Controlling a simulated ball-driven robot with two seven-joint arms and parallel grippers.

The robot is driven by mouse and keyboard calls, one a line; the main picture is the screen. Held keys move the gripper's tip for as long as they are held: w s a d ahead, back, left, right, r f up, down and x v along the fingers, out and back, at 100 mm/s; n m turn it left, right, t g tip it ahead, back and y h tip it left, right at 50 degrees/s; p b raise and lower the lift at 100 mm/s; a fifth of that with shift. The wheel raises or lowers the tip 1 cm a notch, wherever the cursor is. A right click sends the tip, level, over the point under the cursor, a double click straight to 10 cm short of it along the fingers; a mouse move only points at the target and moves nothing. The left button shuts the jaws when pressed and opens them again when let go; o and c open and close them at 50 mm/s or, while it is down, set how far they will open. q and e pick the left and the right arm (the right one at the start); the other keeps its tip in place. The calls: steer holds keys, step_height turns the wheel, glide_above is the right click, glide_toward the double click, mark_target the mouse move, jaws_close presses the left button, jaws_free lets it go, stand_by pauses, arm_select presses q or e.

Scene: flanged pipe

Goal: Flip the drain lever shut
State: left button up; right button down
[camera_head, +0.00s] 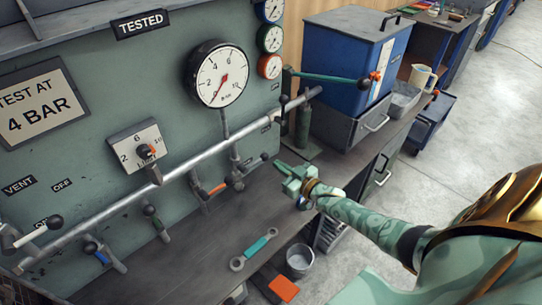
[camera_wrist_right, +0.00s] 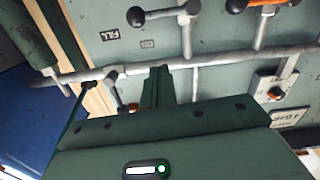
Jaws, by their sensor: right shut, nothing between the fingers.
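I cannot read a drain label, so I cannot tell which lever is the drain lever. The grey lever also shows beside a FILL label in the right wrist view (camera_wrist_right: 160,14). My right gripper (camera_head: 283,168) is shut and empty, over the bench right of the grey lever. Its closed fingers show in the right wrist view (camera_wrist_right: 162,75). My left gripper is out of view.
A pressure gauge (camera_head: 221,74) and a dial box (camera_head: 137,148) are on the green panel. A wrench (camera_head: 254,249) lies on the bench (camera_head: 190,255). A blue cabinet (camera_head: 345,55) stands behind my right gripper, with a long green lever (camera_head: 325,77) before it. A bucket (camera_head: 299,260) stands below.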

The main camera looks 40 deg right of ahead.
steer(key=shift+s+d, duration=0.2)
steer(key=shift+s, duration=1.05)
steer(key=s+f+g, duration=0.1)
steer(key=s+f, duration=0.2)
steer(key=f, duration=0.1)
steer(key=s+a+f+g+h, duration=0.1)
steer(key=s+f, duration=0.2)
steer(key=f, duration=0.2)
steer(key=s+a+f+g, duration=0.1)
steer(key=s+f+g, duration=0.1)
steer(key=s+f, duration=0.1)
steer(key=shift+f+m+h, duration=0.3)
steer(key=shift+f+h, duration=0.1)
steer(key=shift+f, duration=0.45)
steer(key=s+a+f+g, duration=0.35)
steer(key=s+f, duration=0.45)
steer(key=s, duration=0.4)
steer(key=s+a+f+g, duration=0.35)
steer(key=s+f, duration=0.45)
steer(key=s, duration=0.4)
steer(key=s+a+f+n+g, duration=0.1)
steer(key=s+a+g, duration=0.1)
steer(key=s, duration=0.6)
steer(key=s+a+f+g, duration=0.2)
steer(key=s+a+g, duration=0.1)
steer(key=s, duration=0.6)
steer(key=shift+s+a+f+n+g+h, duration=0.2)
steer(key=shift+a+n+g+h, duration=0.1)
steer(key=shift+n+g, duration=0.1)
steer(key=shift+w, duration=0.2)
